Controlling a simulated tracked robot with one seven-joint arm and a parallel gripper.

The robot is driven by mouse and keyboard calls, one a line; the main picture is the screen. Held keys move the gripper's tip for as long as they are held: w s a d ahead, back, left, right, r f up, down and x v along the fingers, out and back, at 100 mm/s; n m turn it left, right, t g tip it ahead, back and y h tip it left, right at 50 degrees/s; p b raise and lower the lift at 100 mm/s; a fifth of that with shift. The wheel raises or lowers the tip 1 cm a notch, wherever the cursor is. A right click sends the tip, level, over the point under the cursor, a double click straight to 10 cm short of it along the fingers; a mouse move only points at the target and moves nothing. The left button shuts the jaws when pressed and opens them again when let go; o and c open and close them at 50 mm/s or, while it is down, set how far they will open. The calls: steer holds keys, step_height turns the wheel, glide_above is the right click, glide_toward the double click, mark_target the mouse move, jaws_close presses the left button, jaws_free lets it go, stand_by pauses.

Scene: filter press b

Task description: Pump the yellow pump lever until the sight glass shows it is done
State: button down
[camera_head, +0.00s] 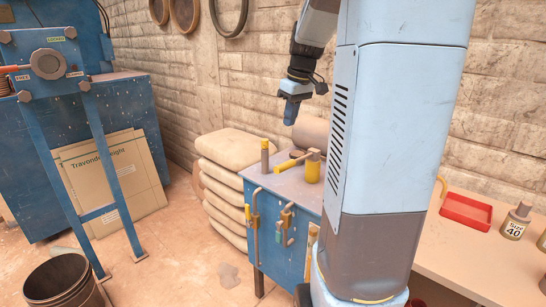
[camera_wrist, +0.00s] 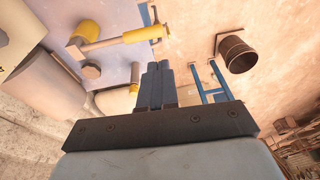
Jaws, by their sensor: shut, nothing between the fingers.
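The pump lever (camera_head: 292,162) is a grey bar with a yellow grip, sloping down to the left from a yellow pump body (camera_head: 313,170) on top of a blue cabinet (camera_head: 268,215). In the wrist view the lever's yellow grip (camera_wrist: 143,34) lies above and left of the fingertips, and the pump body (camera_wrist: 88,32) is further left. My gripper (camera_head: 291,118) hangs above the cabinet top, apart from the lever. In the wrist view its fingers (camera_wrist: 158,68) are together and hold nothing. I cannot pick out the sight glass with certainty.
A yellow-topped post (camera_head: 265,158) stands left of the lever. Pipes with yellow and green handles run down the cabinet front. Stacked sacks (camera_head: 225,180) are left of the cabinet. A bench with a red tray (camera_head: 466,211) is at the right. A bucket (camera_head: 62,283) stands front left.

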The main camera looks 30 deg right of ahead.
mark_target(284, 164)
steer(key=w+d, duration=0.1)
steer(key=d+f, duration=0.1)
steer(key=d, duration=0.1)
steer(key=shift+w, duration=0.35)
steer(key=shift+f, duration=0.15)
steer(key=x, duration=1.3)
steer(key=shift+a+f, duration=0.25)
steer(key=shift+f, duration=0.15)
steer(key=shift+d, duration=0.1)
